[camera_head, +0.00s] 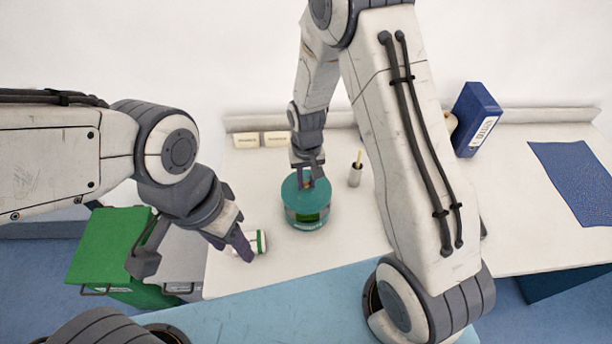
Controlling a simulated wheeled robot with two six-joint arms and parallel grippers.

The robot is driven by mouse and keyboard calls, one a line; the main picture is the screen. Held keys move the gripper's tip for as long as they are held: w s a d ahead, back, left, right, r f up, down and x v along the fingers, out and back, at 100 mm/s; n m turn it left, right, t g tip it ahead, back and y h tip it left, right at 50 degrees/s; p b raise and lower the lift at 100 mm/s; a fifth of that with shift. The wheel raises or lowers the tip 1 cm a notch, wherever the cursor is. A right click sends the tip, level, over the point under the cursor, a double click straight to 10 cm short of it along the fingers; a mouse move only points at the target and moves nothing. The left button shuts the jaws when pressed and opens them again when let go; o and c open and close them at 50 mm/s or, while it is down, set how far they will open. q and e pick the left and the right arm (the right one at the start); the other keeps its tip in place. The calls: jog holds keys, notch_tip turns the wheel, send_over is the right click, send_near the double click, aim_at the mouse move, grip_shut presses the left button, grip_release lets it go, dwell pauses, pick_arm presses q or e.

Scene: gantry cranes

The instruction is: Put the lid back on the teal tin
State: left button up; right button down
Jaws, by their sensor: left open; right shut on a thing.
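The teal tin (308,217) stands upright on the white table near the middle, with a darker green patch on its front. Its round teal lid (293,194) is at the top of the tin; from this angle I cannot tell whether it is seated or slightly above the rim. My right gripper (309,181) comes down from above and is shut on the lid, at a small orange-brown part in its middle. My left gripper (193,254) is open and empty at the table's left edge, left of the tin.
A small white-and-green item (262,241) lies by my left gripper's finger. Cream boxes (275,139) and a blue binder (475,120) are at the back. A green cabinet (108,245) stands left.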

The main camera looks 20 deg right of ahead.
aim_at(308, 189)
jog(key=shift+d+f+b, duration=0.1)
jog(key=shift+f+b, duration=2)
jog(key=shift+f, duration=0.75)
jog(key=shift+s, duration=0.2)
jog(key=shift+f, duration=0.15)
jog(key=shift+c, duration=0.8)
grip_release()
